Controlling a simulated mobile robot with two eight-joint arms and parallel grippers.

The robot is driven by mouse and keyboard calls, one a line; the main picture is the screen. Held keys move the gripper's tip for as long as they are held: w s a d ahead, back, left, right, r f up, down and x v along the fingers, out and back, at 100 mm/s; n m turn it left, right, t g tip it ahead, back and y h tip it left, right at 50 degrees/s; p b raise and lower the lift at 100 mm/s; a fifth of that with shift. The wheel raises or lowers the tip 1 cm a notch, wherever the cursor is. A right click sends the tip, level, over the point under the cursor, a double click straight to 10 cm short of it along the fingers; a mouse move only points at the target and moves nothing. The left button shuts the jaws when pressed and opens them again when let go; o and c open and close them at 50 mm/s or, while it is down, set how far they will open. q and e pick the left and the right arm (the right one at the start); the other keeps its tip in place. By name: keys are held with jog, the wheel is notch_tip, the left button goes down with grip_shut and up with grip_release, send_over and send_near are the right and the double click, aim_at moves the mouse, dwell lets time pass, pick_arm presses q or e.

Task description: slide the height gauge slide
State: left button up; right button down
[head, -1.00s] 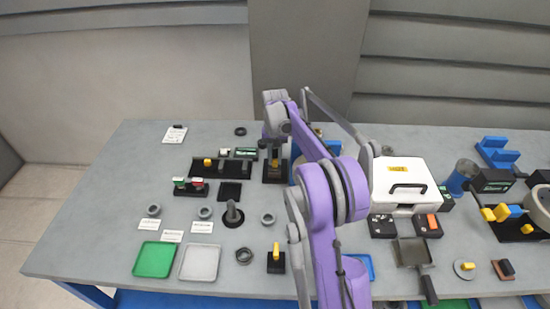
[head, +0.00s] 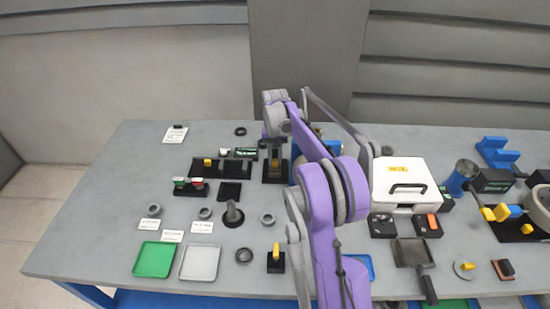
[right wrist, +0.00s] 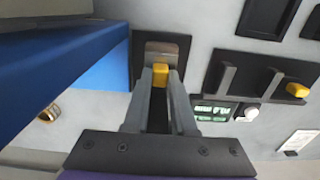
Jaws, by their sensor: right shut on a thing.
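The height gauge (head: 276,178) stands on a dark base near the middle back of the table, partly hidden by my right arm. My right gripper (head: 275,150) comes down on it from above. In the right wrist view, my gripper (right wrist: 161,82) is shut on the yellow grip of the height gauge slide (right wrist: 160,74), which sits between its fingertips. The grey slide plate and the gauge's dark base (right wrist: 144,50) show behind the fingertips. My left gripper is in neither view.
A blue block-like thing (right wrist: 75,65) is close on the left in the right wrist view. A dark rack with upright dividers and a yellow piece (head: 222,166) stands just left of the gauge. A white case (head: 402,183) stands to the right.

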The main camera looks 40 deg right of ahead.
aim_at(275, 160)
notch_tip(275, 160, up, 4)
jog(key=shift+w+r+p, duration=0.1)
jog(key=shift+p, duration=0.55)
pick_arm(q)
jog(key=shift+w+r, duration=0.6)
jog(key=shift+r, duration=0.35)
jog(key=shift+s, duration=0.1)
pick_arm(e)
jog(key=c, duration=0.8)
grip_release()
jog(key=shift+o, duration=0.4)
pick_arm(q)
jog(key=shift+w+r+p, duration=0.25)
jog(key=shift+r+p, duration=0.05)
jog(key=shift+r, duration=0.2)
pick_arm(e)
notch_tip(275, 160, up, 11)
jog(key=shift+f, duration=0.2)
